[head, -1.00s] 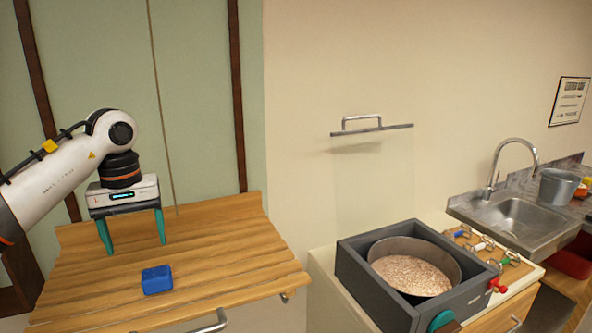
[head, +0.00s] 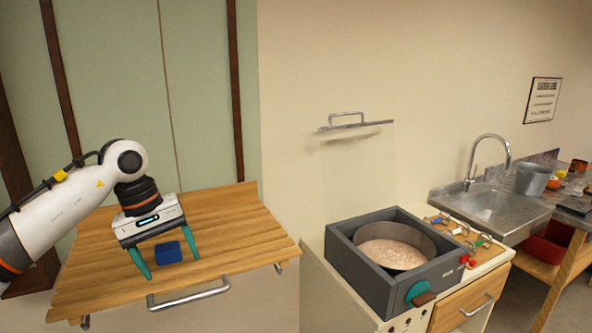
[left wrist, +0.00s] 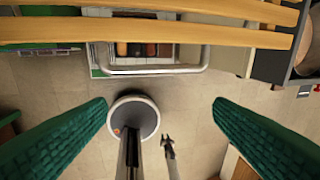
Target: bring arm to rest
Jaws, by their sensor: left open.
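My left gripper (head: 179,267) shows in the head view over the front part of the wooden shelf table (head: 223,229). Its two green fingers are wide apart with nothing between their tips. A blue block (head: 168,252) lies on the table and appears behind and between the fingers in the head view. The blue block is not seen there. My right gripper is not in view.
A metal handle bar (head: 188,296) runs along the table's front edge. To the right, a grey box unit (head: 352,275) holds a round pan (head: 395,252) of grainy material. A sink (head: 495,205) and counter stand further right. A clear panel with a handle (head: 347,120) is at the wall.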

